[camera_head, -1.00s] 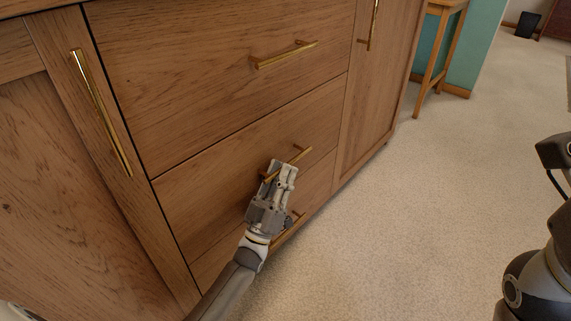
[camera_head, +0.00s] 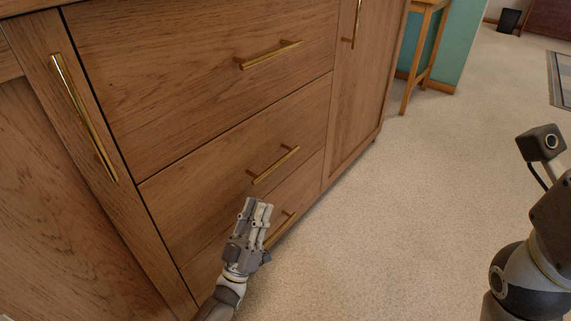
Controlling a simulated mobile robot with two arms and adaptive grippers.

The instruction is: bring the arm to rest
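My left gripper (camera_head: 257,205) is in front of the lower drawers of a wooden cabinet, just below the middle drawer's gold handle (camera_head: 275,165). It looks apart from that handle and holds nothing that I can see. Its fingers point up and lie near each other; whether they are open or shut is unclear. The gripper partly covers the bottom drawer's handle (camera_head: 281,230). My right arm (camera_head: 535,235) stands at the right edge, and its gripper is out of view.
The cabinet's top visible drawer (camera_head: 200,70) and middle drawer (camera_head: 215,165) look closed. A wooden stool (camera_head: 422,60) stands beyond the cabinet near a teal wall. Open carpet (camera_head: 400,200) lies between the cabinet and my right arm.

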